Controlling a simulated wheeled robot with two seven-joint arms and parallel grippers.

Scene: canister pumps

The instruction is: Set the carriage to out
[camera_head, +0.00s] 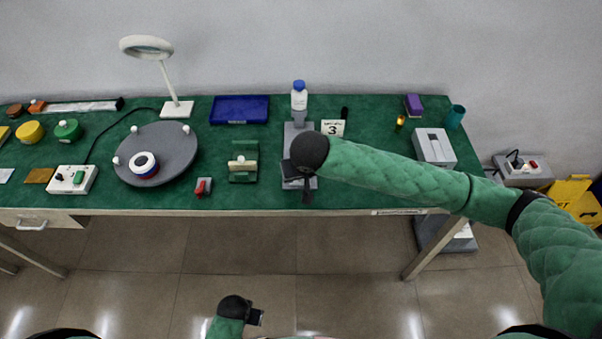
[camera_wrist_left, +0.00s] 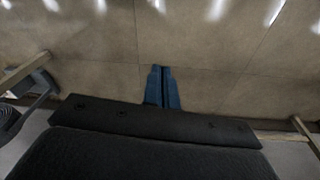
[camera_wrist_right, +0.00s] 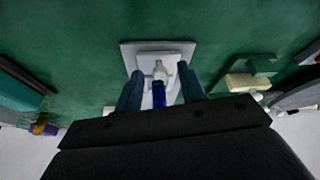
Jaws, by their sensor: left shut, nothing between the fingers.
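No label shows which part is the carriage. My right gripper (camera_head: 307,194) is over the grey device; in the right wrist view its fingers (camera_wrist_right: 160,92) are apart, with a blue-and-white part seen between them. My left gripper (camera_head: 257,317) is shut and empty over the floor.
A small red-and-grey switch (camera_head: 203,187), a grey turntable (camera_head: 176,158) and a blue tray (camera_head: 240,100) are to the left. A grey box (camera_head: 434,147) is to the right.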

